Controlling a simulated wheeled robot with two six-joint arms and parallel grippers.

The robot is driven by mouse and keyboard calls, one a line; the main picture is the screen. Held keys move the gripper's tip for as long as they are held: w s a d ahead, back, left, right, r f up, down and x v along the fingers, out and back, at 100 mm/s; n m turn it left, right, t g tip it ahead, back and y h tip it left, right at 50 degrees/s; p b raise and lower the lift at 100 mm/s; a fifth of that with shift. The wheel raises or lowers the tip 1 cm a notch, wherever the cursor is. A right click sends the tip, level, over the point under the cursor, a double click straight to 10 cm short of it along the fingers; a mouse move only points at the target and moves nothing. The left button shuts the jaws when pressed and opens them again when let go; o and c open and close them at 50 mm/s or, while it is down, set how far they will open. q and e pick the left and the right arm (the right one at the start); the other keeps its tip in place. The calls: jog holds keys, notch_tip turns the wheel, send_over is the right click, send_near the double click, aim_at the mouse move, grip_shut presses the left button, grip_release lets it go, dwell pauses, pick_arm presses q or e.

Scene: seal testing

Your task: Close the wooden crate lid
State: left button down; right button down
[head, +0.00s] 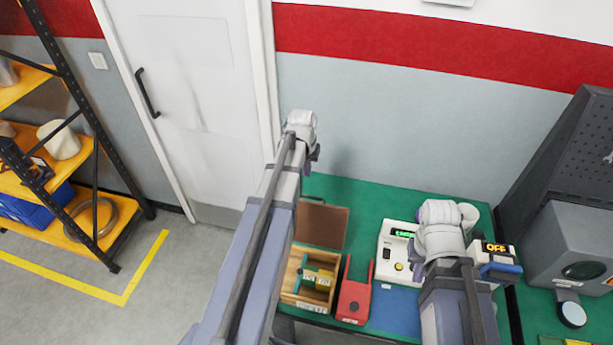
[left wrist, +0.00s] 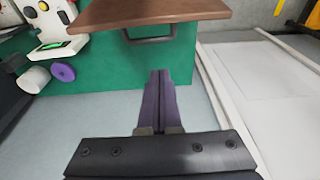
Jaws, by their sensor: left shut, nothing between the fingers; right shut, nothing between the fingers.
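The wooden crate (head: 284,292) stands open on the green table, with green and yellow items inside. Its brown lid (head: 322,224) is swung back behind it; the lid also crosses the top of the left wrist view (left wrist: 150,12). A dark handle (left wrist: 150,35) shows just below the lid's edge there. My left gripper (head: 313,153) is beyond the lid, near the wall side. In the left wrist view its fingers (left wrist: 160,75) are together and empty, apart from the lid. My right gripper (head: 420,268) is by the white device; its fingers are mostly hidden.
A shelf (head: 75,225) and door (head: 190,90) are at left.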

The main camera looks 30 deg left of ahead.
pick_arm(q)
notch_tip(320, 180, down, 9)
jog(key=w+b, duration=0.2)
jog(key=b, duration=0.7)
jog(key=s, duration=0.2)
jog(key=s+p, duration=0.1)
jog(key=s, duration=0.1)
jog(key=shift+d+r, duration=0.2)
jog(key=shift+d, duration=0.1)
